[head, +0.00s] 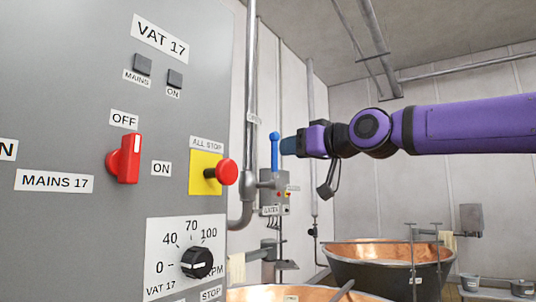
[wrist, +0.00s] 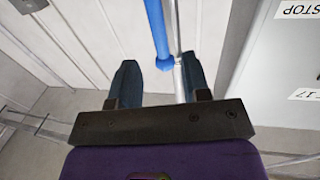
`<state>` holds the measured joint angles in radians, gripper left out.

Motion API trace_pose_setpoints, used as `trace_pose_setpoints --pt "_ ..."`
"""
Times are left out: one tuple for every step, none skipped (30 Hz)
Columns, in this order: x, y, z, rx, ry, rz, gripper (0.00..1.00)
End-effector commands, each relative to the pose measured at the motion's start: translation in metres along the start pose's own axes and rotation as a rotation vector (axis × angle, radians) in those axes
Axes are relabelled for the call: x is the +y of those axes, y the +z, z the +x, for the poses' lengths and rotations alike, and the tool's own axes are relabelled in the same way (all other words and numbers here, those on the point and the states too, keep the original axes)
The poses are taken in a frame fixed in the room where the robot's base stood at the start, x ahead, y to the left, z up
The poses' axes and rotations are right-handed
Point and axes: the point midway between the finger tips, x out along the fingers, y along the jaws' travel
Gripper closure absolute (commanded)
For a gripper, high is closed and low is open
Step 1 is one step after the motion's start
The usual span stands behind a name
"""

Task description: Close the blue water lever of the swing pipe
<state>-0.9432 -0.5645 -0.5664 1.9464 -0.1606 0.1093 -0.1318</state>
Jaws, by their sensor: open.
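The blue water lever (head: 275,154) stands upright with a rounded knob at its top, above a grey box labelled WATER (head: 274,192) in the head view. My gripper (head: 284,146) is level with its upper part, just to its right in the picture. In the wrist view the lever (wrist: 157,28) comes in from the top edge, and its knob lies between the two dark fingers of my open gripper (wrist: 159,72), nearer the right finger. I cannot tell whether a finger touches it. The lever's base is out of the wrist view.
A grey VAT 17 panel (head: 75,110) with a red switch (head: 124,158) and a red stop button (head: 227,171) fills the left. Copper vats (head: 388,268) stand below. Room right of my arm is clear.

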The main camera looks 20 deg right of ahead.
Motion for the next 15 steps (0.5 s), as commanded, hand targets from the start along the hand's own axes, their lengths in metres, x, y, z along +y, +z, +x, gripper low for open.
trace_pose_setpoints --pt "-0.002 0.001 0.011 -0.003 -0.003 -0.001 0.57" --pt "-0.002 0.001 0.016 -0.004 -0.003 -0.001 0.57" --pt "-0.002 0.001 0.024 -0.003 -0.004 -0.001 0.57" --pt "-0.002 0.001 0.029 -0.002 -0.003 -0.001 0.57" --pt "-0.002 0.001 0.035 -0.003 -0.003 -0.002 0.57" --pt "-0.002 0.001 0.041 -0.003 -0.003 -0.001 0.57" --pt "-0.001 0.001 0.045 -0.003 -0.003 0.000 0.57" --pt "-0.002 0.001 0.049 -0.003 -0.003 0.000 0.57" --pt "-0.002 0.001 0.055 -0.003 -0.003 -0.001 0.57" --pt "-0.002 0.001 0.059 -0.003 -0.003 -0.001 0.57" --pt "-0.002 0.001 0.062 -0.002 -0.003 0.000 0.57" --pt "-0.001 0.001 0.066 -0.001 -0.002 0.000 0.57" --pt "-0.001 0.001 0.069 -0.002 -0.002 0.000 0.57" --pt "-0.002 0.001 0.071 -0.002 -0.003 0.000 0.57" --pt "-0.001 0.001 0.074 -0.002 -0.002 0.000 0.57"
